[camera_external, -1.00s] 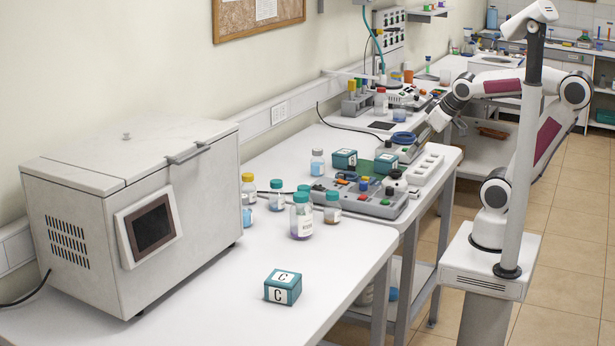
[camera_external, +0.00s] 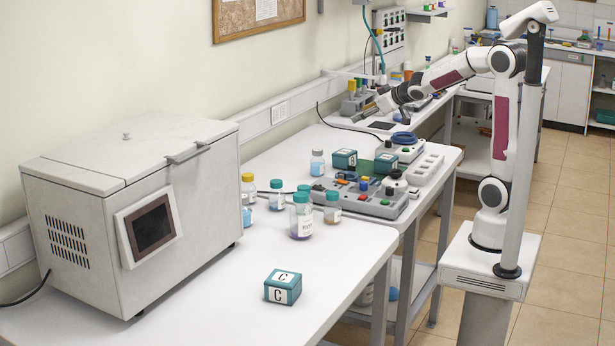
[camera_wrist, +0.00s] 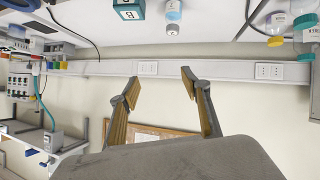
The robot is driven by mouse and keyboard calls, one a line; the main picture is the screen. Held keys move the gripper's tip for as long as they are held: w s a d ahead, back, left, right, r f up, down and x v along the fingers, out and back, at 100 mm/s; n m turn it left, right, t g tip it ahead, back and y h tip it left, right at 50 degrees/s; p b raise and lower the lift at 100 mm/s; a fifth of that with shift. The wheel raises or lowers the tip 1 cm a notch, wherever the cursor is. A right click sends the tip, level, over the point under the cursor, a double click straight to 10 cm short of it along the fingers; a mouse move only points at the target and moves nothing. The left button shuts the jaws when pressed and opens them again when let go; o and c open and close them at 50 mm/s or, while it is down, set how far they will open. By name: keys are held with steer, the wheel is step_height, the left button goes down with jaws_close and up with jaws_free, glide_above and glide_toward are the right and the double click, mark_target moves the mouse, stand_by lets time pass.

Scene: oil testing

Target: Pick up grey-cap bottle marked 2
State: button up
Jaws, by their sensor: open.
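A small bottle with a grey-white cap and blue liquid (camera_external: 317,164) stands upright near the back of the white table, close to the wall. A grey-cap bottle (camera_wrist: 173,12) also shows upside down at the top of the wrist view. My gripper (camera_external: 366,108) is stretched toward the wall over the far bench, behind and to the right of the bottle. In the wrist view my gripper (camera_wrist: 160,85) is open and empty, with its fingers apart and the bottle beyond them.
Teal-cap bottles (camera_external: 302,217) and a yellow-cap bottle (camera_external: 248,190) stand left of the grey-cap bottle. Teal boxes (camera_external: 344,158) and a grey device (camera_external: 370,204) are to its right. A large grey machine (camera_external: 110,220) fills the left. The front table is mostly clear.

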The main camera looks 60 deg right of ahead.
steer(key=w+d+f+n+t+y, duration=0.2)
steer(key=w+d+f+y, duration=0.15)
steer(key=w+f, duration=0.45)
steer(key=n+y, duration=0.1)
steer(key=y, duration=0.3)
glide_toward(317, 149)
steer(key=w+a, duration=0.1)
steer(key=w, duration=0.1)
steer(key=shift+s+f+n, duration=0.3)
steer(key=shift+f, duration=0.45)
steer(key=shift+w, duration=0.1)
steer(key=shift+x, duration=1.3)
steer(key=shift+a+f, duration=0.1)
steer(key=shift+x, duration=2.5)
steer(key=shift+c, duration=0.3)
